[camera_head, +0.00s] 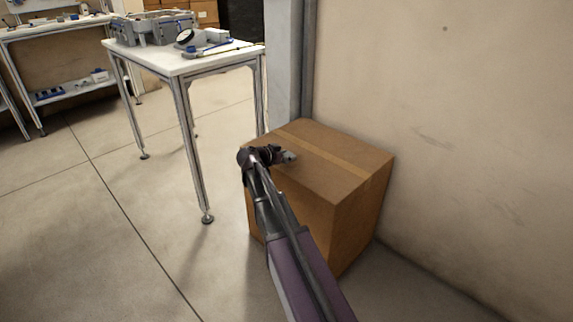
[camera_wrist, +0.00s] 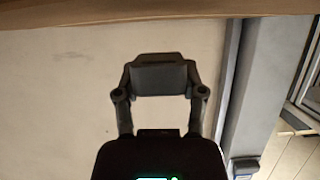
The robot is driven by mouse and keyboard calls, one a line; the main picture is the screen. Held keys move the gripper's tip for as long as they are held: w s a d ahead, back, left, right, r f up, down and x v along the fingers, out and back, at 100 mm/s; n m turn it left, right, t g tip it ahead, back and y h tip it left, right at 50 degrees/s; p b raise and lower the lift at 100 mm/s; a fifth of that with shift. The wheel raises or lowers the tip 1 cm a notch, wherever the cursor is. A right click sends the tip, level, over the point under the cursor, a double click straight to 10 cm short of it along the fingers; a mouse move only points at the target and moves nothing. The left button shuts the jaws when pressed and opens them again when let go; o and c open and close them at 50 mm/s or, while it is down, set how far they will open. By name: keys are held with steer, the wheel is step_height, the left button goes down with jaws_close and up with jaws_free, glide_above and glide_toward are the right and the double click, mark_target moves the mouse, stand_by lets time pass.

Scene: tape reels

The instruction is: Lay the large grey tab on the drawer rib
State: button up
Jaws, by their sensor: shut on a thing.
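My gripper (camera_head: 289,157) is in front of the cardboard box, near its top left edge in the head view. In the wrist view its two fingers (camera_wrist: 160,92) are shut on a dark grey piece (camera_wrist: 160,76) that spans between them. It fits the large grey tab, but its full outline does not show. In the head view the held piece is too small to make out. The drawer rib cannot be picked out in either view. A grey open-framed unit (camera_head: 152,30) stands on the white table at the upper left.
The cardboard box (camera_head: 345,165) stands against the wall, right by my arm. The white table (camera_head: 185,62) also holds a dial gauge (camera_head: 184,36) and a blue-grey tool (camera_head: 212,50). A grey column (camera_head: 284,60) rises behind the box. Floor between table and box is clear.

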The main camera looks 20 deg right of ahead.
mark_target(287, 168)
steer(key=shift+f, duration=0.1)
steer(key=shift+f+b, duration=1.7)
steer(key=shift+b, duration=0.1)
steer(key=shift+f, duration=0.2)
steer(key=o, duration=0.8)
steer(key=shift+r, duration=0.1)
steer(key=shift+r, duration=0.1)
steer(key=shift+r, duration=0.15)
steer(key=p+v, duration=0.4)
steer(key=v, duration=0.8)
steer(key=shift+p, duration=0.35)
